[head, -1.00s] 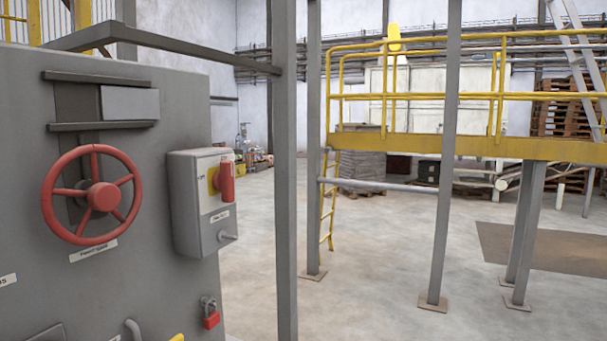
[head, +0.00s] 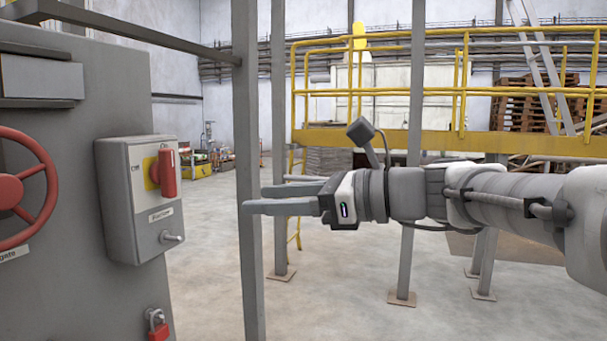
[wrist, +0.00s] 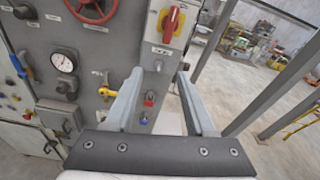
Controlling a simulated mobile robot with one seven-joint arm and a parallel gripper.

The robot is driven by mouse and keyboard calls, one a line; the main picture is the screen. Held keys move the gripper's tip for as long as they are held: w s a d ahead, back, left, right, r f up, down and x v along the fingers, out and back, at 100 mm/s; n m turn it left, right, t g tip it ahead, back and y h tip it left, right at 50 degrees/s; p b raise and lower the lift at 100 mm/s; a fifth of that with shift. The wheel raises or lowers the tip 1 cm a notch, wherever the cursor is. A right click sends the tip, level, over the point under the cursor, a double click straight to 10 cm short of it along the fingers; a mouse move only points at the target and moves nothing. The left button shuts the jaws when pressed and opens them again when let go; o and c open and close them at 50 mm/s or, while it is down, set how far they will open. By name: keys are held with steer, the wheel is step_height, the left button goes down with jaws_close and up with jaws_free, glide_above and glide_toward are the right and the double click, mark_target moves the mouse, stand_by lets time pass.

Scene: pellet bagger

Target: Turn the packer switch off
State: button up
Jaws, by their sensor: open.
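The switch is a red handle (head: 168,172) on a yellow plate, on a grey switch box (head: 118,215) fixed to the cabinet's right side. The handle stands upright in the head view. A label sits below it, too small to read surely. In the wrist view the red handle (wrist: 171,24) is at the top, beyond the fingers. My gripper (head: 255,198) is open and empty, to the right of the box and apart from it, its fingers pointing left. The wrist view also shows the open fingers (wrist: 160,74), with nothing between them.
A grey post (head: 246,120) stands close to my fingertips in the head view. A red handwheel (head: 35,175) is left of the box, a red padlock (head: 158,329) below. The wrist view shows a gauge (wrist: 64,62) and a yellow valve handle (wrist: 107,91) on the panel.

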step_height(320, 180, up, 2)
steer(key=w+r+m+y, duration=0.1)
steer(key=w+y, duration=0.1)
steer(key=p, duration=0.2)
glide_toward(173, 169)
steer(key=shift+m, duration=0.3)
steer(key=x, duration=0.9)
steer(key=shift+a, duration=0.2)
jaws_close()
